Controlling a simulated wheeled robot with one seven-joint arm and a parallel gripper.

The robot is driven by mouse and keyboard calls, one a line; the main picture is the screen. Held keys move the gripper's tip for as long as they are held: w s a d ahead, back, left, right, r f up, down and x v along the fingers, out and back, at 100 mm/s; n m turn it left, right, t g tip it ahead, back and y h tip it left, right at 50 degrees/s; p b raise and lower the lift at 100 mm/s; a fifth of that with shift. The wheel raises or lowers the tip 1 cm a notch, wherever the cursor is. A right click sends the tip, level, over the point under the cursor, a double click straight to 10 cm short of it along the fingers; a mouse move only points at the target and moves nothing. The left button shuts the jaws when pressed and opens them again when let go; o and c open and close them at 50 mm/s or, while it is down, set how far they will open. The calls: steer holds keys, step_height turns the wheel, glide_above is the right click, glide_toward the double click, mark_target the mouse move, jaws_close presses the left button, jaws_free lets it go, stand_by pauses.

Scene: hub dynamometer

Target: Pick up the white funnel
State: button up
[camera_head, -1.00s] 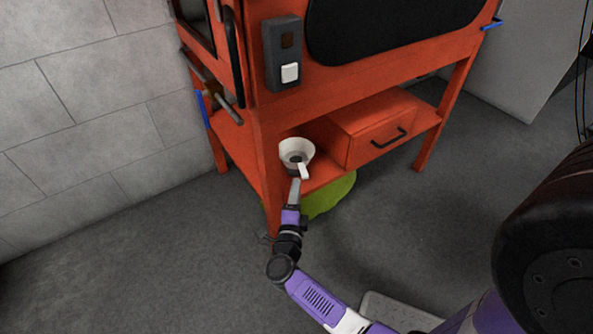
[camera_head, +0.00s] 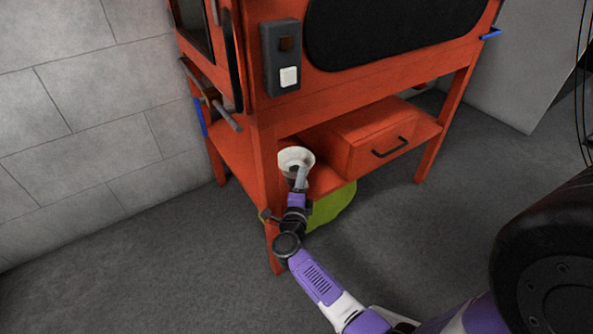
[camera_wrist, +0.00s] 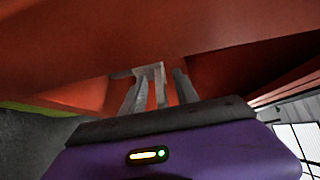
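The white funnel (camera_head: 296,156) sits on the lower shelf of the orange stand, by the front left leg, with its wide mouth up. My gripper (camera_head: 301,177) reaches up to its near side and covers the tab or handle there. In the wrist view, my gripper (camera_wrist: 157,88) has its two grey fingers apart. A pale grey piece (camera_wrist: 150,72), likely the funnel's handle, shows between them, with a gap to the right finger. Contact with the left finger is unclear. The funnel's bowl cannot be made out in the wrist view.
An orange drawer box (camera_head: 375,140) with a black handle stands on the shelf right of the funnel. The stand's front left leg (camera_head: 268,180) is close beside my arm. A green round thing (camera_head: 332,205) lies below the shelf. Open grey floor lies in front.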

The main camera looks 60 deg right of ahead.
jaws_close()
steer(key=shift+r, duration=0.1)
